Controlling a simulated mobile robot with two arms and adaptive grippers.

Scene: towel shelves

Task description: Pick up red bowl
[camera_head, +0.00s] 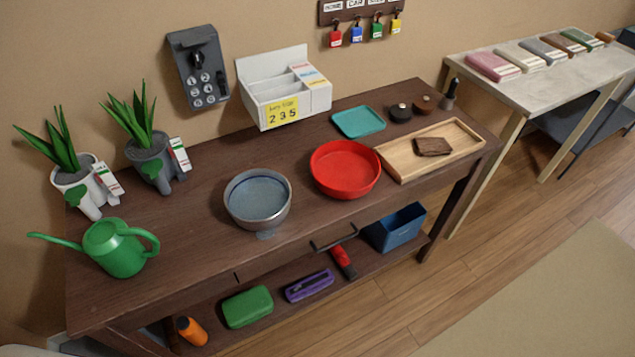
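The red bowl (345,168) is a wide, shallow, round bowl. It stands upright on the dark brown wooden table (200,235), near the middle of the tabletop. It looks empty. A grey-blue metal bowl (257,198) stands to its left, and a wooden tray (398,156) lies close on its right. Neither of my grippers shows in the head view, and nothing is seen touching the red bowl.
A white box (283,90) and a teal tray (358,122) are behind the red bowl. A green watering can (115,250) and two potted plants stand at the left. A lower shelf holds a blue bin (396,228) and several small items. A second table is at the right.

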